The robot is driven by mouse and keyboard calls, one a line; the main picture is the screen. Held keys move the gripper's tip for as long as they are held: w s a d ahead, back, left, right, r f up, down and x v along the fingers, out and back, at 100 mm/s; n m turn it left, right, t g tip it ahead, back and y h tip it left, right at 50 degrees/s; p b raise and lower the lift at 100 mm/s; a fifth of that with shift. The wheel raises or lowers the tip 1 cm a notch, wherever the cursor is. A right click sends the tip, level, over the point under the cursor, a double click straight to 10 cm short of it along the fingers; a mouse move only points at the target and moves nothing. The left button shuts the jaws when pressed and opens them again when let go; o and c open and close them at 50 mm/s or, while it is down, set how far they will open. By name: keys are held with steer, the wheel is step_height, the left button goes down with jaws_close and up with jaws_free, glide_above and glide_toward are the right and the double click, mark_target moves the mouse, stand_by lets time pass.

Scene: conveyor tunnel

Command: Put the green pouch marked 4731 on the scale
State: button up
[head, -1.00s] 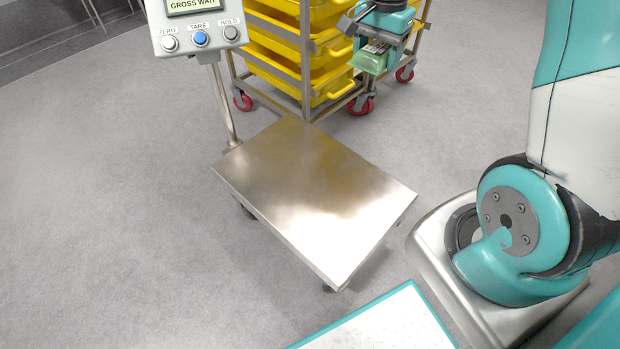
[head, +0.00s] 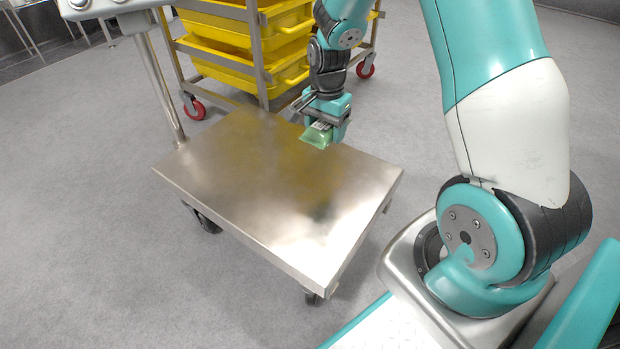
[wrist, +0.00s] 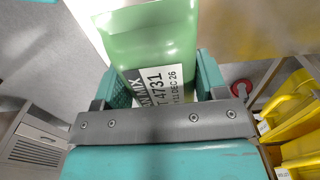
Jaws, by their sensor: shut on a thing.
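The green pouch (head: 318,135) is held in my gripper (head: 325,118), above the far right part of the scale's platform in the head view. In the wrist view the pouch (wrist: 150,45) sits between the two teal fingers, and its white label reads 4731. My gripper is shut on it. The scale has a bare steel platform (head: 250,185) on casters, with a post at its far left. I cannot tell for sure whether the pouch touches the platform; it looks held above it.
A wheeled rack with yellow trays (head: 240,70) stands just behind the scale. The scale's control box (head: 95,8) is cut off at the top left. The grey floor (head: 80,220) left of the scale is clear.

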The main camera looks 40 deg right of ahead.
mark_target(323, 180)
step_height(323, 180, down, 15)
steer(key=b, duration=0.7)
steer(key=shift+r, duration=0.1)
steer(key=o, duration=1.3)
steer(key=shift+f, duration=0.2)
